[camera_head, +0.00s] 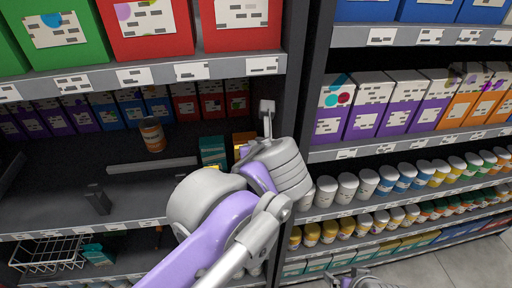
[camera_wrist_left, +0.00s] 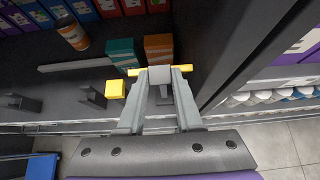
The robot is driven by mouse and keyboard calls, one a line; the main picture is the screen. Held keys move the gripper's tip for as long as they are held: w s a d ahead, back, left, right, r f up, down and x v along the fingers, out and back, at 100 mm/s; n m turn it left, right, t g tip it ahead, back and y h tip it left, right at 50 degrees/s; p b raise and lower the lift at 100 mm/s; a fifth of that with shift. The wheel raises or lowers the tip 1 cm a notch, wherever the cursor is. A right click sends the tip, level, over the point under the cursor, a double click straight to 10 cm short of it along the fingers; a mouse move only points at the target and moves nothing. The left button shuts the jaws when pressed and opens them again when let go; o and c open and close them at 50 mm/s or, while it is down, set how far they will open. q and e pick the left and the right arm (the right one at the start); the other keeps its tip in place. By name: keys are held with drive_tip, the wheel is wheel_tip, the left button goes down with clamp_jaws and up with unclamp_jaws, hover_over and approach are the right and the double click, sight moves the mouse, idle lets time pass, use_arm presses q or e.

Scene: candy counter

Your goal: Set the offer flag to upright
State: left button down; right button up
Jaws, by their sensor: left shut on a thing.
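My left gripper (camera_head: 267,120) reaches to the shelf's right end, beside the dark upright post. In the left wrist view its fingers (camera_wrist_left: 163,74) are shut around a small light grey piece, which I take to be part of the offer flag (camera_wrist_left: 160,75). A yellow bar (camera_wrist_left: 133,72) runs crosswise at the fingertips, its middle hidden by them. A yellow square (camera_wrist_left: 115,89) shows to their left; I cannot tell whether it joins the bar. The flag's tilt is unclear. Part of my right gripper (camera_head: 362,281) shows at the bottom edge; its fingers are unclear.
A teal box (camera_wrist_left: 122,50) and an orange box (camera_wrist_left: 158,47) stand just behind the fingertips. An orange jar (camera_head: 152,135) stands farther left on the dark shelf. The dark post (camera_wrist_left: 240,40) is close on the right, with packed shelves beyond it. A wire basket (camera_head: 48,253) sits lower left.

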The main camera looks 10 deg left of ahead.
use_arm(q)
drive_tip(key=c, duration=0.6)
unclamp_jaws()
drive_tip(key=shift+o, duration=0.2)
drive_tip(key=v, duration=1)
drive_tip(key=shift+s+r, duration=0.2)
drive_tip(key=shift+s, duration=0.15)
